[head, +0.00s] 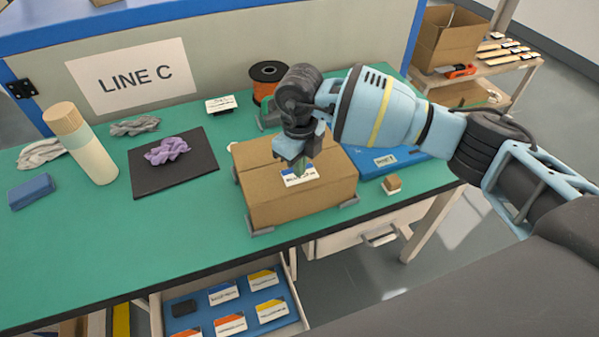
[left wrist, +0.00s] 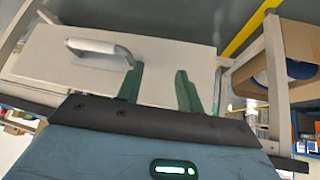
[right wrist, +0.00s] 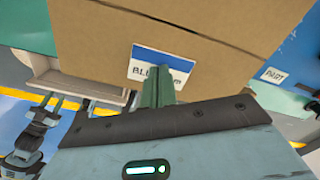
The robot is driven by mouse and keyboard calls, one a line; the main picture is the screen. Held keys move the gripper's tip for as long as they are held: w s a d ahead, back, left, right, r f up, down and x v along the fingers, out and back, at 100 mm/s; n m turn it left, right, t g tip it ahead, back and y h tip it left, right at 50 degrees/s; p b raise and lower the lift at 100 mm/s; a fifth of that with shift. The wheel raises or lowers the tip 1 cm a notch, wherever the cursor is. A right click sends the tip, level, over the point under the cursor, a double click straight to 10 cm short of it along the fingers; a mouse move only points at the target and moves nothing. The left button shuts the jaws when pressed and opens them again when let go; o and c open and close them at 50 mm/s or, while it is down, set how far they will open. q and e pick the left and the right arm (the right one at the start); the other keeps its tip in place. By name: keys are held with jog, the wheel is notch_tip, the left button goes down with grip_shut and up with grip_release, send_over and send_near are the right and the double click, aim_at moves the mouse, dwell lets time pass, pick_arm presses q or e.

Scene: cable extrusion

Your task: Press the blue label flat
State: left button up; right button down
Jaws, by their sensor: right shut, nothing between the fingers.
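The blue label (head: 297,182), white with a blue band and dark lettering, lies on the top of a brown cardboard box (head: 262,192) on the green bench. It also shows in the right wrist view (right wrist: 148,57), where it looks flat against the cardboard. My right gripper (head: 303,168) is shut and empty, its green fingertips pointing down at the label. The fingers cover part of the label's lettering, and I cannot tell whether they touch it. My left gripper (left wrist: 160,70) is open and empty in the left wrist view, facing a pale drawer front with a metal handle.
Low grey brackets (head: 349,201) sit at the box's corners. A blue case (head: 397,160) lies close on its right, and an orange spool (head: 268,84) stands behind. An open drawer (head: 294,300) with several coloured label cards juts out in front.

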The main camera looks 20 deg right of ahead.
pick_arm(q)
jog(key=shift+r, duration=0.1)
dwell(0.3)
